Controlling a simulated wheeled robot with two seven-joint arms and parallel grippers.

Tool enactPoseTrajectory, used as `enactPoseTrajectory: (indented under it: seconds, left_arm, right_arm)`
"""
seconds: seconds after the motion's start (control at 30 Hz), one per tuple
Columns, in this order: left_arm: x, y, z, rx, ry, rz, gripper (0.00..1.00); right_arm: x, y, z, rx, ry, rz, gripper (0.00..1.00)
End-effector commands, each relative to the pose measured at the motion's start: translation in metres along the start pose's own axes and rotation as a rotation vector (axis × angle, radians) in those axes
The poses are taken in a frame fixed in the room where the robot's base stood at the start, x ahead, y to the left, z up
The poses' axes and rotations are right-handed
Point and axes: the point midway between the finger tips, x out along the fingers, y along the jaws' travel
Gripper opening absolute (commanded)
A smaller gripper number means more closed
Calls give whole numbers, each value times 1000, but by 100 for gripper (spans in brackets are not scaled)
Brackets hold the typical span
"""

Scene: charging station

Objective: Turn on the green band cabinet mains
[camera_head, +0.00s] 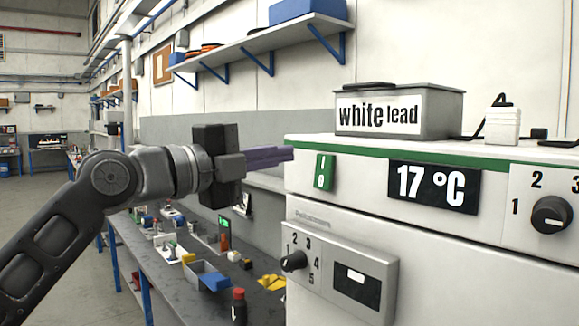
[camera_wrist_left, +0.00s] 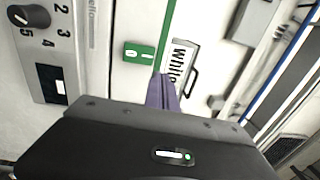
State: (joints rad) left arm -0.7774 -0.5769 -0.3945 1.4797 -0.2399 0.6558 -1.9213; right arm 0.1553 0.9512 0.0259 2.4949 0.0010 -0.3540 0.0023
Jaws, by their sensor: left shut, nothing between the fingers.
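The white cabinet with the green band (camera_head: 470,154) stands at the right. Its green mains switch (camera_head: 325,173), marked I above 0, is at the left end of its front, just below the band. The switch also shows in the left wrist view (camera_wrist_left: 140,52). My left gripper (camera_head: 290,153) is shut and empty, its purple fingers pointing right at the cabinet's upper left corner. The fingertips (camera_wrist_left: 163,78) appear close beside the switch's I end; I cannot tell whether they touch anything. Which side of the switch is pressed is too small to tell. My right gripper is not in view.
A dark display (camera_head: 433,187) reads 17 °C, with a numbered knob (camera_head: 551,214) to its right. A lower panel has another knob (camera_head: 294,261) and a display (camera_head: 357,285). A grey box labelled "white lead" (camera_head: 440,98) sits on top. A cluttered workbench (camera_head: 165,290) runs below my left arm.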

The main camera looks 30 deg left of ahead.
Motion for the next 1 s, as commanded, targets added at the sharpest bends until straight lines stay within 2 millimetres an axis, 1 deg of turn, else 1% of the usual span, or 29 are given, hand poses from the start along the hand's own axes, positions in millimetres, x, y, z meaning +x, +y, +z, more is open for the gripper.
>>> enactPoseTrajectory:
  seconds: [0.03,0.2,0.37,0.5,1.0]
  left_arm:
    - [-10,1,0,1,-1,-1,0]
    - [-41,-6,0,0,-1,-1,0]
    - [-58,-11,0,0,1,1,0]
    - [-62,-13,-1,1,1,1,0]
    - [-62,-13,-1,1,1,2,0]
  right_arm:
    - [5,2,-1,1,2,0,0]
    - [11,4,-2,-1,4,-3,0]
    - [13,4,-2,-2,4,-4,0]
    - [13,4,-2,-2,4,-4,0]
    - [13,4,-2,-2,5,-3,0]
